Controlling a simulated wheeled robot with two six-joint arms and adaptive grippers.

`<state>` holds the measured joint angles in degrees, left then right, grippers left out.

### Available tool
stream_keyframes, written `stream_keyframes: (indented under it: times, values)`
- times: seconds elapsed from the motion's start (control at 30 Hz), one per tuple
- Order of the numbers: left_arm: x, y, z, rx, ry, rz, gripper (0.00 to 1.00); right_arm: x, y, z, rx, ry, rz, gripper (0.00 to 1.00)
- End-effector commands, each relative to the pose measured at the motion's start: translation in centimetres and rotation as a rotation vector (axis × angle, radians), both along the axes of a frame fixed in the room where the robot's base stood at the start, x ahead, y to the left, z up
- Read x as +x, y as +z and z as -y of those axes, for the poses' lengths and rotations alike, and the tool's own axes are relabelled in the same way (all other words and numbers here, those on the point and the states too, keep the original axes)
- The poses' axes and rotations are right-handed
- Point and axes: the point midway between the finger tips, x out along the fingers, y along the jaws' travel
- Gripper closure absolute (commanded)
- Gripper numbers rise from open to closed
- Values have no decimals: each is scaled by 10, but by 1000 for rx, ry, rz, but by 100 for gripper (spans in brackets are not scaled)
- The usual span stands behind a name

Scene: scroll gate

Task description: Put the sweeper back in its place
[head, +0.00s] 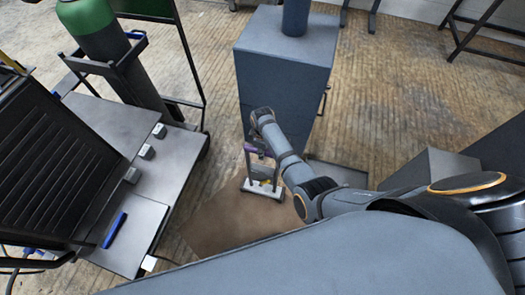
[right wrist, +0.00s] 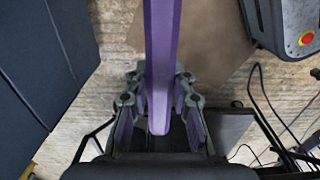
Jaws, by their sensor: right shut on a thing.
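The sweeper has a purple handle (right wrist: 162,50) and a pale, bar-like base (head: 262,189) with two uprights. In the head view its base is low, over the brown floor patch; I cannot tell whether it touches the floor. My right gripper (right wrist: 160,115) is shut on the purple handle, which runs between its fingers in the right wrist view. In the head view my right arm reaches in from the right and partly hides the grip. My left gripper is not in view. I cannot make out a marked place for the sweeper.
A tall dark blue cabinet (head: 284,75) stands just behind the sweeper. A cart (head: 125,125) with a dark grille and a blue-handled item (head: 114,230) is at the left, beside a green-topped cylinder (head: 90,30). The brown floor patch (head: 215,225) has free room to the left.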

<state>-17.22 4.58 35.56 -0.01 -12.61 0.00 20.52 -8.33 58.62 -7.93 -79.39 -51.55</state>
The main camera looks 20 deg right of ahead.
Motion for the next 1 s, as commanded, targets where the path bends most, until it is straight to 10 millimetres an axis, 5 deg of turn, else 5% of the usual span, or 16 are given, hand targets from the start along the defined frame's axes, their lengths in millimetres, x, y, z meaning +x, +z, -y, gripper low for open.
stream_keyframes:
  times: [0.5,0.53,0.7,1.0]
  values:
    - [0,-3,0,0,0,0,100,2,-3,0,0,0,5,100]
    - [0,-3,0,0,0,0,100,2,-3,0,0,0,5,75]
    - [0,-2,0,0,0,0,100,1,-4,0,1,0,3,52]
    - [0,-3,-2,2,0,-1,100,-2,-7,0,0,0,-4,50]
